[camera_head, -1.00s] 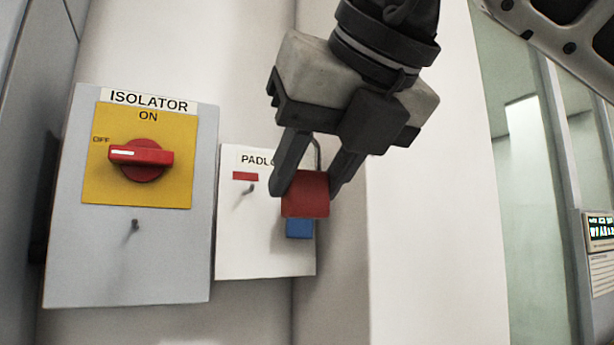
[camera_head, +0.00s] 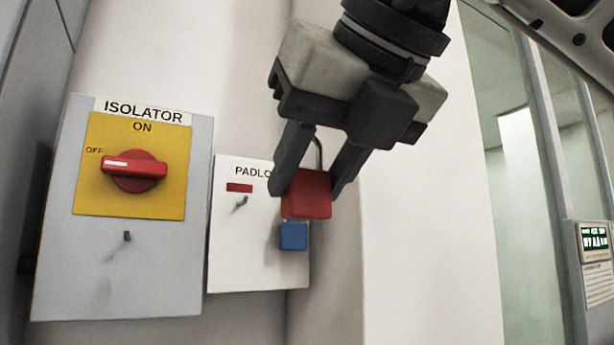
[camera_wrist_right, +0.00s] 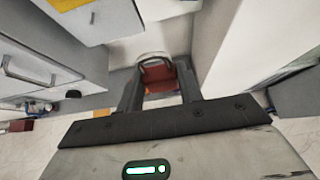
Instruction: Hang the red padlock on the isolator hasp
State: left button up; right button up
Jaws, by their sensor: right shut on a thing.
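The red padlock (camera_head: 306,195) is between the fingers of my right gripper (camera_head: 304,190), which is shut on its body. Its shackle rises between the fingers. It also shows in the right wrist view (camera_wrist_right: 158,75). In the head view the padlock is in front of the right part of the padlock board. The isolator box (camera_head: 70,270) is to the left, with a red rotary switch (camera_head: 134,168) on a yellow plate. The handle lies horizontally, its white mark toward OFF. The hasp (camera_head: 127,236) is a small dark peg below the yellow plate. My left gripper is out of view.
The white padlock board (camera_head: 240,265) has an empty hook (camera_head: 241,202) under a red label. A blue padlock (camera_head: 293,236) hangs at its right, just below the red one. A glazed partition with a small display panel (camera_head: 594,243) is at far right.

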aim_at(313, 211)
jog(key=shift+s+d+b, duration=0.25)
jog(key=shift+s+d, duration=0.1)
jog(key=shift+s, duration=0.35)
jog(key=shift+s+d+b, duration=0.3)
jog(key=shift+s, duration=0.45)
jog(key=shift+s+d+b, duration=0.25)
jog(key=shift+s+d, duration=0.1)
jog(key=shift+s, duration=0.35)
jog(key=shift+s+d, duration=0.15)
jog(key=shift+s, duration=0.2)
jog(key=shift+r, duration=0.1)
